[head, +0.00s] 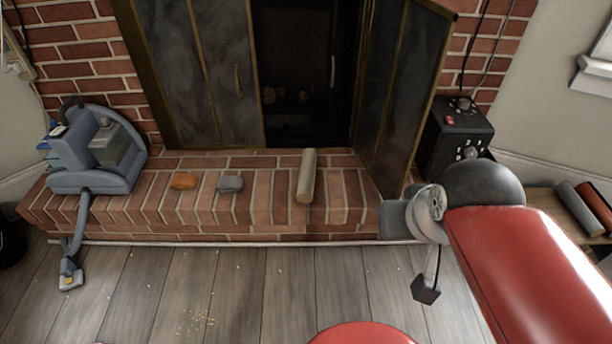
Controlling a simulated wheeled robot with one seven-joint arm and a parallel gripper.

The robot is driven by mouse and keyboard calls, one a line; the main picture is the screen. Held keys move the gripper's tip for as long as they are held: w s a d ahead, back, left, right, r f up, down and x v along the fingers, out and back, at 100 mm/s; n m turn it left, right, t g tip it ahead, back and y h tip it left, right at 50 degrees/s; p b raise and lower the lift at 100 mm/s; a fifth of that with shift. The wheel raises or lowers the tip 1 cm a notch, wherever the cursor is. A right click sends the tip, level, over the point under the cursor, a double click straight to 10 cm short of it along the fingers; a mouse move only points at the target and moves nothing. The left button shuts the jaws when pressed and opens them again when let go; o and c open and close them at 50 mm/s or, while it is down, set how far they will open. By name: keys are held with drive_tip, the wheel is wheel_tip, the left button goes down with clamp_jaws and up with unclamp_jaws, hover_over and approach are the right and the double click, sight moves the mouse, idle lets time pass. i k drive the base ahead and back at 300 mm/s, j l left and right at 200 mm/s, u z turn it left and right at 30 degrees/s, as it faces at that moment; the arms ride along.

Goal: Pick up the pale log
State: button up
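The pale log (307,177) is a beige cylinder lying on the brick hearth (335,212), in front of the fireplace opening. Its long side runs from the back toward the front edge of the hearth, and nothing covers it.
An orange lump (184,181) and a grey lump (230,183) lie left of the log. A blue-grey vacuum cleaner (95,155) stands at the hearth's left end. An open dark door (400,95) and a black box (455,130) stand right. Crumbs (197,322) dot the floor.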

sight(307, 176)
drive_tip(key=i+j, duration=0.65)
drive_tip(key=i, duration=0.1)
